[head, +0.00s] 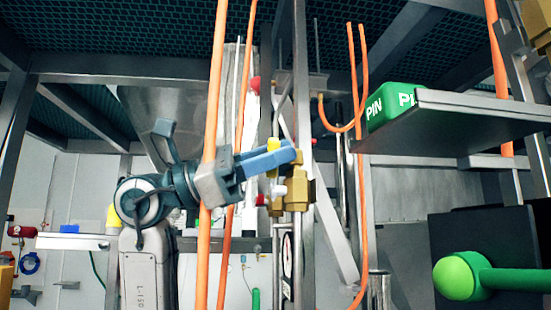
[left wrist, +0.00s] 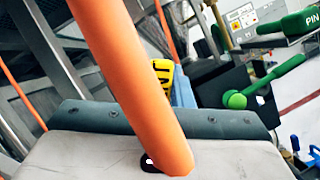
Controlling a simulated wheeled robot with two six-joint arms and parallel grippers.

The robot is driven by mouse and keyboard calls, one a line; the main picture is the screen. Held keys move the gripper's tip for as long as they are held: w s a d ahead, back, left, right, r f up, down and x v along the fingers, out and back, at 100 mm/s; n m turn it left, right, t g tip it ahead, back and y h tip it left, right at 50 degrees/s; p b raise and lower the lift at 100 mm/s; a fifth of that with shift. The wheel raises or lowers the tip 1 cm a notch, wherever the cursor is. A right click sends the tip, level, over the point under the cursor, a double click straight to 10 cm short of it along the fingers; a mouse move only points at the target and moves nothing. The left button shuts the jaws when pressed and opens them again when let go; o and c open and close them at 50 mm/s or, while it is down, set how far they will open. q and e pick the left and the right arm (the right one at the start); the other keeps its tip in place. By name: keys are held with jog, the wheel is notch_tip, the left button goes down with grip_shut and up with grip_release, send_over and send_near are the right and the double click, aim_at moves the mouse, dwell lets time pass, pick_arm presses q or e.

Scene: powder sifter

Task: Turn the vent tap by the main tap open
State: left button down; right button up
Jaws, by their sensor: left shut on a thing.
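The brass tap (head: 298,188) stands on a vertical pipe in the middle of the head view. A yellow tap handle (head: 273,145) shows just above and below my blue fingers. My left gripper (head: 278,158) reaches in from the left and is shut on this yellow handle. In the left wrist view the yellow handle (left wrist: 163,72) has dark lettering, only partly readable, beside a blue finger (left wrist: 183,93). An orange hose (left wrist: 125,80) hides much of the grip there. My right gripper is in neither view.
A green ball-ended lever (head: 458,277) sits at the lower right. A steel upright (head: 301,80) stands behind the tap.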

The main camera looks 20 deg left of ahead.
pick_arm(q)
jog(key=n, duration=0.1)
jog(key=w+n+t, duration=0.1)
jog(key=n, duration=0.1)
jog(key=n+t, duration=0.1)
jog(key=n, duration=0.1)
jog(key=shift+w+a+r, duration=0.15)
jog(key=shift+a+r, duration=0.1)
jog(key=shift+a, duration=0.15)
jog(key=shift+w+a+n+t+y, duration=0.1)
jog(key=shift+w+n+t+y, duration=0.25)
jog(key=shift+n, duration=0.35)
jog(key=shift+a+n+t+y, duration=0.2)
jog(key=shift+n+t, duration=0.25)
jog(key=shift+n, duration=0.25)
jog(key=shift+w+a+n+t+y, duration=0.1)
jog(key=shift+w+n+t+y, duration=0.25)
jog(key=shift+n, duration=0.35)
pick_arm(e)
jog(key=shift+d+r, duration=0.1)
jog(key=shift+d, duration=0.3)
pick_arm(q)
jog(key=shift+s, duration=0.1)
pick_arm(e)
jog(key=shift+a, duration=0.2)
pick_arm(q)
jog(key=c, duration=1.3)
grip_release()
